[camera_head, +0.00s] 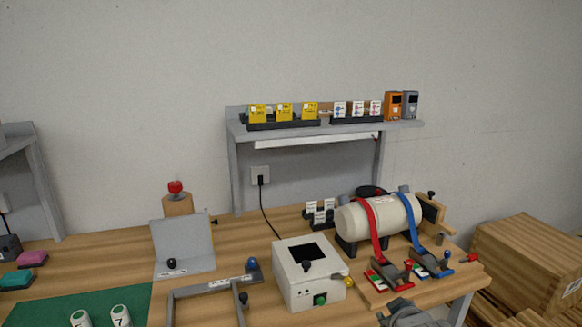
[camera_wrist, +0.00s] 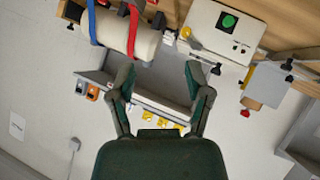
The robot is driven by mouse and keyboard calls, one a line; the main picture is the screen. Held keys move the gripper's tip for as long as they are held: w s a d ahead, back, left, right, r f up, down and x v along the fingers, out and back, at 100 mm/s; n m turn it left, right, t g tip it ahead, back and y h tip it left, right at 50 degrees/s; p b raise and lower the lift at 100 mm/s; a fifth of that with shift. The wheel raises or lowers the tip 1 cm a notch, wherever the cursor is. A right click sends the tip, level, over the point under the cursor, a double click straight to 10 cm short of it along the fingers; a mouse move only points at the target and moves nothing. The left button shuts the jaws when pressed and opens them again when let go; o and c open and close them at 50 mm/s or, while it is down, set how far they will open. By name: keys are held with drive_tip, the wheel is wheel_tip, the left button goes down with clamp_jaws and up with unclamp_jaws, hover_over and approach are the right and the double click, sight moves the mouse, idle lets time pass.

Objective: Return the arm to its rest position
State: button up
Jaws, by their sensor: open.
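My gripper (camera_wrist: 160,78) shows in the wrist view, with its two dark green fingers spread apart and nothing between them. Past the fingertips lie the wooden bench, the white cylinder (camera_wrist: 118,32) with its red and blue straps, and the white box (camera_wrist: 221,36) with a green button. The wrist view sees the bench upside down. The fingers look apart from all of these things, though how far away they are is hard to tell.
In the head view, the white box (camera_head: 304,276) and the strapped cylinder (camera_head: 381,217) stand on the bench. A grey shelf (camera_head: 408,125) with yellow cards rises behind. A grey tilted panel (camera_head: 182,242) stands left. Wooden crates (camera_head: 527,258) are at right. The air above the bench looks clear.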

drive_tip(key=s+a+r+m+g, duration=0.2)
drive_tip(key=s+g, duration=0.1)
drive_tip(key=s, duration=0.6)
drive_tip(key=s+a+r+m+g+y, duration=0.1)
drive_tip(key=s+a+r+m+g, duration=0.1)
drive_tip(key=s, duration=0.8)
drive_tip(key=shift+s+a+r+m+g, duration=0.15)
drive_tip(key=shift+a+r+m+g, duration=0.1)
drive_tip(key=shift+a+m+g, duration=0.3)
drive_tip(key=shift+a, duration=0.1)
